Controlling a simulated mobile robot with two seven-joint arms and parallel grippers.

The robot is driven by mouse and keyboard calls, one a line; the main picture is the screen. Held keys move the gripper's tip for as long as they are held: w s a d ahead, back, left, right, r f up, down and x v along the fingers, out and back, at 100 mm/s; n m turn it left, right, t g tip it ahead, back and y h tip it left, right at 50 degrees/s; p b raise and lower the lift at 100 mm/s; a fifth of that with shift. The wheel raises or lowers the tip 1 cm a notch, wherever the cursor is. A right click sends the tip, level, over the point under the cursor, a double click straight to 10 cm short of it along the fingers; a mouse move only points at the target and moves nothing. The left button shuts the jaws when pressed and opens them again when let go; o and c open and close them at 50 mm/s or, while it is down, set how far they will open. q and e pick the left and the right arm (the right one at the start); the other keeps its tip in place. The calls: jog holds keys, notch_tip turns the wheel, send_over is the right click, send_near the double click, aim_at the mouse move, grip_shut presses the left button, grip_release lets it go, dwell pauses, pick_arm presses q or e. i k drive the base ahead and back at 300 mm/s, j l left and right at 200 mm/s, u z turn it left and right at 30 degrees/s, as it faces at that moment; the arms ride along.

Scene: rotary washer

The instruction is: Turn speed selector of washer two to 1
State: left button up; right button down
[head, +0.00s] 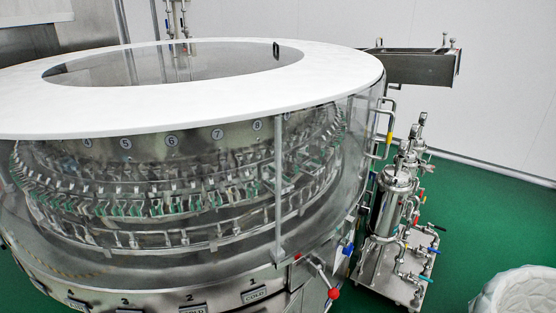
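A large round rotary washer (190,91) with a white ring top and clear side walls fills the left and middle of the head view. Numbered discs show on its inner drum, and numbers with COLD labels (254,294) run along its lower steel rim. A lever with a red ball (333,293) sticks out at its lower right. I cannot make out a speed selector, and no label naming washer two shows. Neither of my grippers is in view.
A steel filter unit with several valves (395,210) stands right of the washer. A steel chute (418,66) juts out behind it. A white-lined bin (522,292) is at the lower right. Green floor (490,215) is clear between them.

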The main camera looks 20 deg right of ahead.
aim_at(364, 210)
jog(key=z, duration=1.3)
jog(key=l+u, duration=0.2)
jog(key=l, duration=0.35)
jog(key=k+l+u, duration=0.15)
jog(key=l, duration=0.35)
